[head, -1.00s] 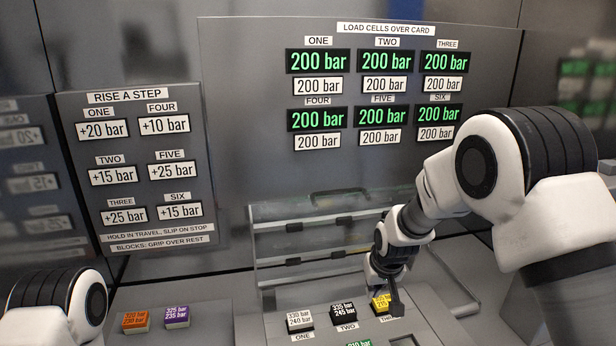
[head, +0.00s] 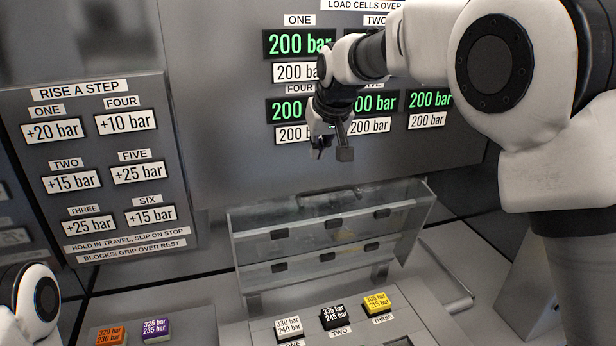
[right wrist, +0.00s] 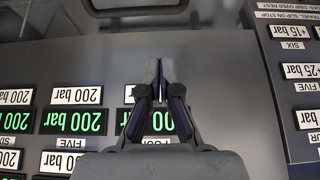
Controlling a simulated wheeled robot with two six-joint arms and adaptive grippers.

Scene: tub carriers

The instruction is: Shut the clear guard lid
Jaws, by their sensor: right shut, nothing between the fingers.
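The clear guard lid (head: 408,232) stands open in the head view, raised and leaning back behind the row of blocks. It has dark clips along two bars and a dark handle (head: 345,193) near its top edge. My right gripper (head: 333,152) is shut and empty, above the lid and in front of the load cell panel, apart from the lid. The right wrist view shows the gripper (right wrist: 160,68) with its fingers together against the grey panel.
A white block (head: 289,328), a black block (head: 335,316) and a yellow block (head: 377,302) sit in front of the lid. Orange (head: 110,335) and purple (head: 156,329) blocks sit at the left. The panel (head: 220,120) stands behind the lid; readable displays say 200 bar.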

